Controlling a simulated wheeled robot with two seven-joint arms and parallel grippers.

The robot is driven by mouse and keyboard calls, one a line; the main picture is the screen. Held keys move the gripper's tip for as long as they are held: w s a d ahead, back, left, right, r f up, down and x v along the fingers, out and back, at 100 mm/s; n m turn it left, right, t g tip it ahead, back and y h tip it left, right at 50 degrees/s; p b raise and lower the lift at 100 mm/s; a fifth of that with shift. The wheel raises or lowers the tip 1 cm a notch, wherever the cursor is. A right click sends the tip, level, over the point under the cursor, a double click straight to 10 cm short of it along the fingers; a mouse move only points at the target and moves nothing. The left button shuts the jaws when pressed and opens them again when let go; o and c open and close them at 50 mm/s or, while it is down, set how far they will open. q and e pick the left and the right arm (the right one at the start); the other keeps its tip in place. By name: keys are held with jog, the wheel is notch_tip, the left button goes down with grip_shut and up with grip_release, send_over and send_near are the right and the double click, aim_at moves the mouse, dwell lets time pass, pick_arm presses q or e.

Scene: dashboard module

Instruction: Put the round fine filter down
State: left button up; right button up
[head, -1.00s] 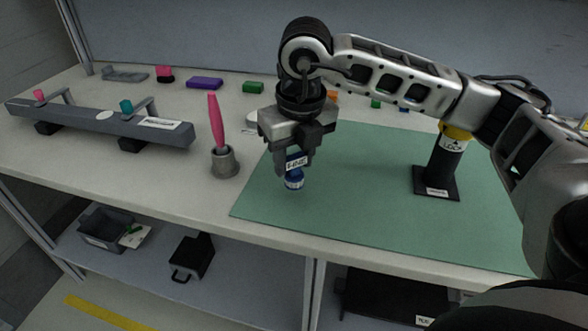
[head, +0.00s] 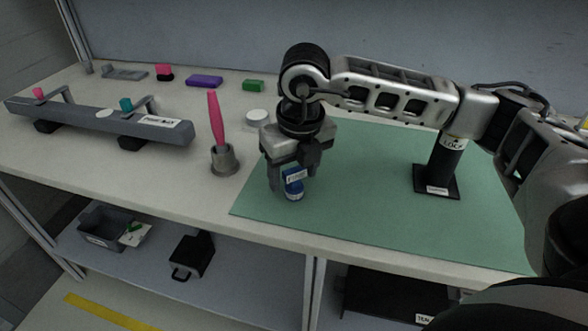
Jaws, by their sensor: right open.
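The round fine filter (head: 294,190) appears to be the small blue cylinder with a white label, near the left part of the green mat (head: 370,220). It looks upright and seems to rest on the mat. My right gripper (head: 291,180) points down over it with its jaws open. One finger is left of the filter and the other is close behind or beside it; whether either touches it I cannot tell. My left gripper does not show.
A grey cup (head: 224,161) with a pink-handled tool (head: 216,120) stands left of the mat. A black post (head: 443,165) with a LOCK collar stands on the right. A white disc (head: 257,115) lies behind the gripper. A long grey bar (head: 95,125) is at left. The mat's front is clear.

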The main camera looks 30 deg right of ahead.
aim_at(298, 192)
jog(key=shift+r, duration=0.6)
notch_tip(298, 192, up, 11)
jog(key=s, duration=0.1)
jog(key=shift+s, duration=0.4)
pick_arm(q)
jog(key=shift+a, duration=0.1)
pick_arm(e)
jog(key=shift+a, duration=0.1)
